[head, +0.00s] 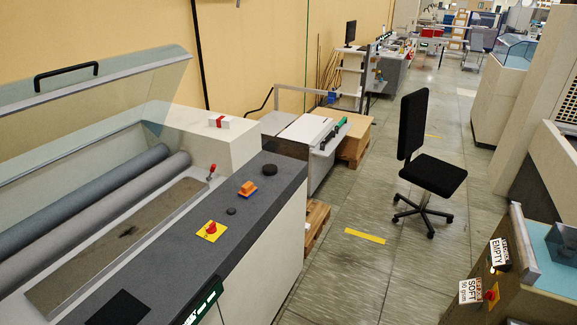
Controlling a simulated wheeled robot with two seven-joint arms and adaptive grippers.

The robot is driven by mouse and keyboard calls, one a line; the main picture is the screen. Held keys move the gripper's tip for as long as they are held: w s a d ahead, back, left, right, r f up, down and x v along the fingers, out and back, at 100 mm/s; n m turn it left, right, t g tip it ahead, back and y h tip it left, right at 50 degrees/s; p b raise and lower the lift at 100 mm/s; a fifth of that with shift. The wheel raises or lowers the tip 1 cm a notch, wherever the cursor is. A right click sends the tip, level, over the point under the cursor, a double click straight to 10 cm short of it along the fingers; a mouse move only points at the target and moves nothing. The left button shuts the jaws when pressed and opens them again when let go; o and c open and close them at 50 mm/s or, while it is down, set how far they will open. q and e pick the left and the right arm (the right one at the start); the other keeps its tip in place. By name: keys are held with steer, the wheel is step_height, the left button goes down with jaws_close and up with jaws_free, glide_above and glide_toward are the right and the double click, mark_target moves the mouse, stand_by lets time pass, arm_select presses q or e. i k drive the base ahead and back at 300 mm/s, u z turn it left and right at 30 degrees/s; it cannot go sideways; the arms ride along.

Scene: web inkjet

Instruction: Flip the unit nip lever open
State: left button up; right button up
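A machine with two grey rollers (110,195) under a raised clear cover (90,90) fills the left of the head view. A small lever with a red tip (212,169) stands upright at the right end of the rollers. An orange handle (247,189) lies on the dark top panel. A red knob on a yellow plate (211,230) sits closer on that panel. No label shows which of these is the unit nip lever. Neither of my grippers is in view.
A round black knob (270,170) and a smaller one are on the panel. A black office chair (430,170) stands on the open tiled floor. At lower right is a unit with EMPTY (499,252) and SOFT (470,291) signs. A wooden pallet (317,218) lies beside the machine.

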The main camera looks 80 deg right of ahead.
mark_target(214, 167)
steer(key=z, duration=3)
